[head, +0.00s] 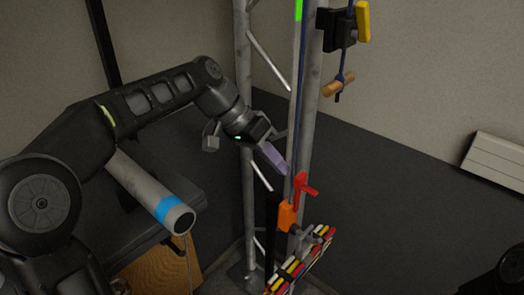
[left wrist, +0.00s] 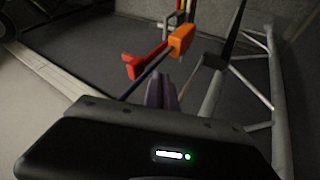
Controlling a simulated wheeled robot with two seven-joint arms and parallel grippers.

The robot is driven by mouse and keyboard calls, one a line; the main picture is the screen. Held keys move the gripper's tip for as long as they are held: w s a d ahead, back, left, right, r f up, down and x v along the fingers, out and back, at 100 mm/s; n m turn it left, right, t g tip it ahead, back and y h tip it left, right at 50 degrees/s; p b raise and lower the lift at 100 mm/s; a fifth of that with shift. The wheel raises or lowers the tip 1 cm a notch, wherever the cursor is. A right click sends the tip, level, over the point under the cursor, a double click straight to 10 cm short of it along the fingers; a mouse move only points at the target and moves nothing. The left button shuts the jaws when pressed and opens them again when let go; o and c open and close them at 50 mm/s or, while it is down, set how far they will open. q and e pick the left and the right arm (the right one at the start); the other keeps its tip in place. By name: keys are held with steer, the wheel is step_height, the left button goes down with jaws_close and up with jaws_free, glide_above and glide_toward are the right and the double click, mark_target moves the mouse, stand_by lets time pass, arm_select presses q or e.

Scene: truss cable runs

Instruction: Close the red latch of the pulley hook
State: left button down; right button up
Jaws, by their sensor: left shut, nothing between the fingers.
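The red latch (head: 305,186) sits low on the truss, just above the orange body of the pulley hook (head: 287,215), and sticks out to the right. In the left wrist view the red latch (left wrist: 143,64) juts left from the orange body (left wrist: 182,40). My left gripper (head: 283,168) is shut and empty, with its purple fingers a little above and left of the latch and apart from it. The fingertips (left wrist: 161,84) show in the left wrist view, below the latch and near the dark blue rope. My right gripper is not in view.
The grey metal truss (head: 243,120) stands upright beside my left arm. A black block with a yellow lever (head: 362,21) and a wooden toggle (head: 338,85) are higher up. Red, yellow and white pieces (head: 300,268) lie at the base. The floor to the right is clear.

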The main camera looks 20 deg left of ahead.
arm_select(q)
steer(key=shift+s+d, duration=0.25)
steer(key=shift+d, duration=0.25)
steer(key=shift+s+d, duration=0.2)
steer(key=shift+d, duration=0.3)
steer(key=shift+s+d, duration=0.1)
steer(key=shift+d, duration=0.05)
